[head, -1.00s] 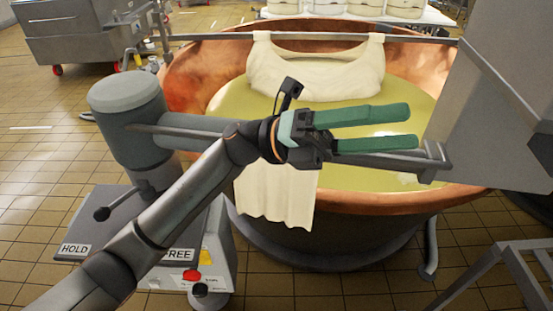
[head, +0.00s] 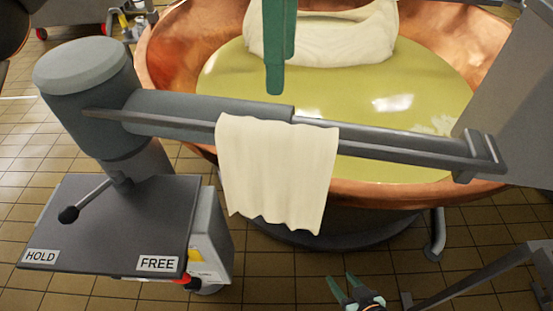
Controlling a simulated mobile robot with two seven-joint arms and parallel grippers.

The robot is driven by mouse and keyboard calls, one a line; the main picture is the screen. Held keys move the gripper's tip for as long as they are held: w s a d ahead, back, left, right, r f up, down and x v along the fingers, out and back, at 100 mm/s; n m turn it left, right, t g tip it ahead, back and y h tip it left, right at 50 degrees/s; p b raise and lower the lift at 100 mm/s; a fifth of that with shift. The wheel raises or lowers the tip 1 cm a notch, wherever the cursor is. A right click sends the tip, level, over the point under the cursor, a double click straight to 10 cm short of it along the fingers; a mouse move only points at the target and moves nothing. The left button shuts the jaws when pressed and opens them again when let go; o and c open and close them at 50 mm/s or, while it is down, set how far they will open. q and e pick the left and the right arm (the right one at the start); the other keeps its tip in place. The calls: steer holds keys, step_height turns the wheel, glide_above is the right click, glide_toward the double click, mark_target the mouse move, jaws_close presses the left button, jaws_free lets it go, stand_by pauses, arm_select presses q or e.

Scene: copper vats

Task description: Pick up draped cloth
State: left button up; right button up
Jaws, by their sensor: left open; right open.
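A cream cloth (head: 277,178) hangs draped over the grey horizontal bar in front of the copper vat, its wavy lower edge free. My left gripper (head: 275,88) comes down from the top edge, above and behind the bar in the picture. Its green fingers overlap almost edge-on; it is open and apart from the cloth. My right gripper (head: 344,278) is low at the bottom edge, below and right of the cloth, open and empty with fingers pointing up.
The bar (head: 400,150) runs from a grey post (head: 90,95) to a metal panel (head: 530,110) at right. The copper vat (head: 170,50) holds yellow-green liquid and a whitish cloth bundle (head: 345,40). A HOLD/FREE panel with a lever (head: 110,230) stands at left. A metal rail (head: 480,280) is lower right.

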mark_target(277, 127)
arm_select(q)
step_height(277, 127, down, 6)
steer(key=shift+s+f+b, duration=0.1)
steer(key=shift+f+b, duration=0.15)
steer(key=shift+b, duration=0.2)
steer(key=shift+a+f, duration=0.15)
steer(key=shift+f, duration=1.2)
steer(key=shift+a+f, duration=0.1)
steer(key=shift+f, duration=1.25)
steer(key=shift+c, duration=0.4)
jaws_close()
